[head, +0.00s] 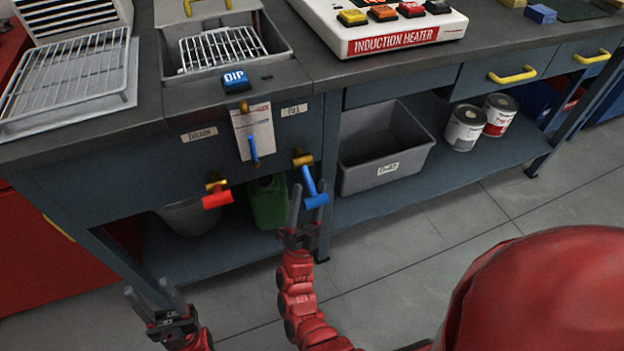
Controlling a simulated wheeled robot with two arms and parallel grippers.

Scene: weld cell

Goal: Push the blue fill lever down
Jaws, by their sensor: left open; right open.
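The blue fill lever (312,187) sticks out from a yellow valve (303,160) on the front of the dark bench, below a small label. It ends in a blue crossbar handle. My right gripper (307,207) is open, with its fingertips close to this handle; I cannot tell whether they touch it. My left gripper (148,291) is open and empty at the lower left, in front of the bench and well away from the lever.
A red lever (217,198) sits left of the blue one. A card with a blue strip (254,150) is above. The floor in front is clear.

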